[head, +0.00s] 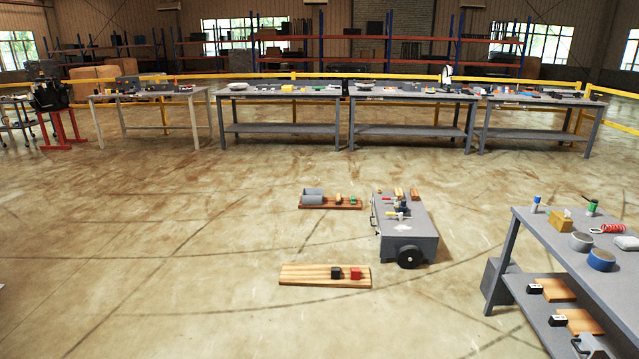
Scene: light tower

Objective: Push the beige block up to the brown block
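A small tan or beige block (338,198) stands on the far wooden board (318,207) on the floor, between a grey cylinder and a green block (352,199). Two small brownish blocks, a left one (399,193) and a right one (414,193), show at the far end of the grey cabinet. They are too small to tell which is the task's brown block. The tan block is apart from both. Neither of my grippers is in view.
The grey cabinet (409,234) with a black wheel stands mid-floor. A nearer wooden board (300,275) bears a black block (336,273) and a red block (356,273). A grey workbench (570,252) fills the right. The floor at left is clear.

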